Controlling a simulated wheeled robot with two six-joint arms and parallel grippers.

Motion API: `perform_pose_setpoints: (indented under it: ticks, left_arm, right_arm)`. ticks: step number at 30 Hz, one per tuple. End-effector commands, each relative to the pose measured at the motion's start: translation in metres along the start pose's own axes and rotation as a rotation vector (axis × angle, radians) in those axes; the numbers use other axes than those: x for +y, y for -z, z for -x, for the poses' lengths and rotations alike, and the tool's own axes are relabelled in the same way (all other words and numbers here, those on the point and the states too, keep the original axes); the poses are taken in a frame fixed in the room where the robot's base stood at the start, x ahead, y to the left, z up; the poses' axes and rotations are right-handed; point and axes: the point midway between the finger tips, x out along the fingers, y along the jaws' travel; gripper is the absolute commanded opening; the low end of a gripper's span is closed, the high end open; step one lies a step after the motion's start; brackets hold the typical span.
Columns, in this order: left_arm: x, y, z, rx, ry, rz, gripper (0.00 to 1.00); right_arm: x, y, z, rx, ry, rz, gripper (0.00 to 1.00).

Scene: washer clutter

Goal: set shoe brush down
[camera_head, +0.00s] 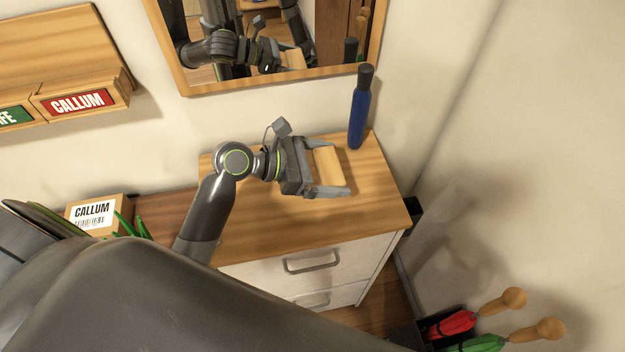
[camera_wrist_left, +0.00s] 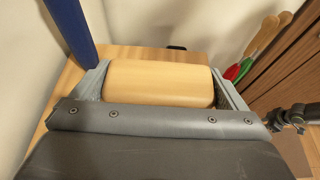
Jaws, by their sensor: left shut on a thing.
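The shoe brush (camera_head: 327,168) is a light wooden block. My left gripper (camera_head: 334,170) is shut on it, with one finger on each side, over the wooden top of the dresser (camera_head: 270,232). The brush also shows between the fingers in the left wrist view (camera_wrist_left: 160,84). Its underside is hidden, so I cannot tell whether it touches the dresser top.
A blue bottle (camera_head: 359,112) with a dark cap stands at the back right of the dresser top. A mirror (camera_head: 285,84) hangs behind. Umbrellas (camera_head: 480,325) stand at the lower right. The dresser's front right top is clear.

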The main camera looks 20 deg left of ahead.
Motion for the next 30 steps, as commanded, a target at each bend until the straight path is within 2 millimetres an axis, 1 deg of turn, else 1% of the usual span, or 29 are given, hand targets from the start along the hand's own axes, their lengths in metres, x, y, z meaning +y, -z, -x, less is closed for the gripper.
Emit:
perform_pose_setpoints:
  ticks: [1,3,8,15,18,29,30]
  left_arm:
    - [0.0,0.012,-0.005,0.001,0.001,0.008,0.71]
    - [0.0,0.024,-0.009,0.001,0.001,0.007,0.71]
    - [0.0,0.038,-0.015,-0.002,0.0,0.002,0.71]
    - [0.0,0.067,-0.027,-0.001,0.0,0.003,0.71]
    - [0.0,0.072,-0.029,-0.002,-0.001,0.0,0.71]
    - [0.0,0.075,-0.031,-0.002,-0.001,0.001,0.71]
    - [0.0,0.075,-0.03,-0.001,-0.002,0.0,0.99]
  right_arm:
    - [-0.002,-0.004,-0.001,-0.005,0.002,-0.002,0.36]
    - [-0.005,-0.006,-0.002,-0.009,0.006,-0.003,0.36]
    - [-0.011,-0.005,-0.002,-0.008,0.012,-0.006,0.36]
    - [-0.009,0.005,-0.003,0.006,0.01,-0.003,0.36]
    - [-0.007,0.005,-0.003,0.007,0.008,-0.002,0.36]
    - [-0.003,0.005,-0.003,0.007,0.003,0.0,0.36]
    - [-0.002,0.005,-0.003,0.007,0.003,0.0,0.36]
